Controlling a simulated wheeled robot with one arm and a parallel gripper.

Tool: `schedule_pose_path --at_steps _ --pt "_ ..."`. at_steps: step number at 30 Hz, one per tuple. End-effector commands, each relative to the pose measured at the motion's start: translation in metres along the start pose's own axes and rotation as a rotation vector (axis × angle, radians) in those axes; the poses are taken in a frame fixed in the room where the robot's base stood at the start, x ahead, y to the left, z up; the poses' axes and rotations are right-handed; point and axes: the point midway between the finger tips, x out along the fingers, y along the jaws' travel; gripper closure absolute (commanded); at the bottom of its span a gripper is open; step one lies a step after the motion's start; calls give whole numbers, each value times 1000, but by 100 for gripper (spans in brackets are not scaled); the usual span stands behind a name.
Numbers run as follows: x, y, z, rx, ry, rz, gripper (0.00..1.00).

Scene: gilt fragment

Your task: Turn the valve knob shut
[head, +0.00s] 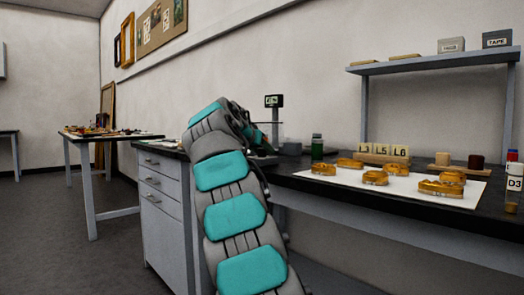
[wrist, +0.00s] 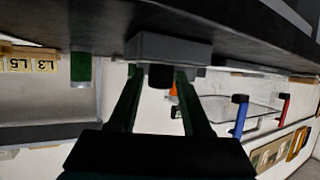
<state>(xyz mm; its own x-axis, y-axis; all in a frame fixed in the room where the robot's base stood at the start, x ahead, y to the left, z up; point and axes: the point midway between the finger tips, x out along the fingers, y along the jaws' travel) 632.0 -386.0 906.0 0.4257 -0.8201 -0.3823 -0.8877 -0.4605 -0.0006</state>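In the wrist view, which looks upside down, a grey block (wrist: 165,47) sits on the dark bench top. A short black cylinder, which looks like the valve knob (wrist: 160,76), stands out from it. My gripper (wrist: 159,73) is open. Its two dark green fingers reach toward the block, one on each side of the knob, with gaps visible between fingers and knob. I cannot tell whether the tips overlap the knob in depth. In the head view, a grey block (head: 290,148) shows beside my arm; the knob and my fingertips cannot be made out there.
A green bottle (head: 317,147) stands close beside the block; it also shows in the wrist view (wrist: 82,68). Amber pieces lie on a white sheet (head: 400,187) to the right.

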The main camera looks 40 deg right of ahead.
Motion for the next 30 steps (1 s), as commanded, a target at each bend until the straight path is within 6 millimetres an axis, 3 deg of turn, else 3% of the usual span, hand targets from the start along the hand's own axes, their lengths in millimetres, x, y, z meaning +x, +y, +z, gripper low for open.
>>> schedule_pose_path --at_steps 2,12,23,30 --pt "0 0 0 0 0 0 62" --pt "0 0 0 0 -1 0 100" --pt "1 0 1 -7 -3 -13 100" --pt "0 1 1 -50 -6 -114 100"
